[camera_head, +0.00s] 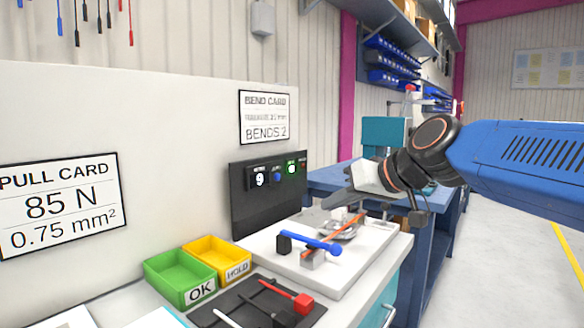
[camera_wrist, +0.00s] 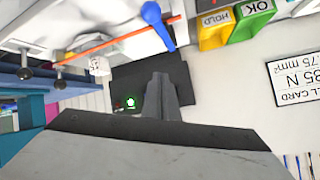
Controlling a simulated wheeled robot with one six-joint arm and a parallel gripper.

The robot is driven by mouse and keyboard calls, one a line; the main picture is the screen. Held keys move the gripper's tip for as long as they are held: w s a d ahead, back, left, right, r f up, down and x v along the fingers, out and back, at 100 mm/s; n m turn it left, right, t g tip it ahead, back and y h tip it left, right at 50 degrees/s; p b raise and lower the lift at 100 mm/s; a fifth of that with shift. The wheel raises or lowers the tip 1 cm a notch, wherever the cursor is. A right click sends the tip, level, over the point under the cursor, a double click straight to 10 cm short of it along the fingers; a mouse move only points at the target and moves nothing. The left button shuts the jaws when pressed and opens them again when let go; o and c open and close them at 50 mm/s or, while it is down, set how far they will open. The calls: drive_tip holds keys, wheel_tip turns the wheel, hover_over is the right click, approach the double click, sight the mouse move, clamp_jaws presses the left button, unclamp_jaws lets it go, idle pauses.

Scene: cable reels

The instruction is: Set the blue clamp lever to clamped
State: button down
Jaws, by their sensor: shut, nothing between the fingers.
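The blue clamp lever (camera_head: 310,241) lies nearly flat above a white base plate (camera_head: 373,258), its round knob end at the right. An orange cable (camera_head: 345,228) runs at a slant beside or under it; which one I cannot tell. In the wrist view the blue lever (camera_wrist: 158,25) shows at the top, crossing near the end of the orange cable (camera_wrist: 100,45). My gripper (camera_head: 327,203) is shut and empty, in the air above and behind the lever, apart from it. In the wrist view its closed fingers (camera_wrist: 161,80) point toward the dark panel.
A black panel (camera_head: 250,212) with a 9 display and a lit green lamp stands behind the plate. A green OK bin (camera_head: 165,284) and yellow HOLD bin (camera_head: 215,247) sit left. A dark fixture with a red-ended lever (camera_head: 302,303) is in front.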

drive_tip(key=shift+s+d+f, duration=0.2)
drive_tip(key=shift+d+f, duration=0.05)
drive_tip(key=shift+f, duration=0.2)
drive_tip(key=shift+s+d+f, duration=0.15)
drive_tip(key=shift+d+f, duration=0.05)
drive_tip(key=shift+f, duration=0.2)
drive_tip(key=f, duration=0.1)
drive_tip(key=s+d+f, duration=0.1)
drive_tip(key=f, duration=0.3)
drive_tip(key=shift+s+d+f, duration=0.2)
drive_tip(key=shift+d, duration=0.15)
drive_tip(key=shift+s+d+f, duration=0.1)
drive_tip(key=shift+s+f, duration=0.05)
drive_tip(key=shift+f, duration=0.95)
wheel_tip(320, 180, up, 5)
drive_tip(key=w, duration=0.3)
drive_tip(key=s+d, duration=0.7)
drive_tip(key=shift+s+r, duration=0.3)
drive_tip(key=shift+r, duration=0.1)
drive_tip(key=shift+d, duration=0.1)
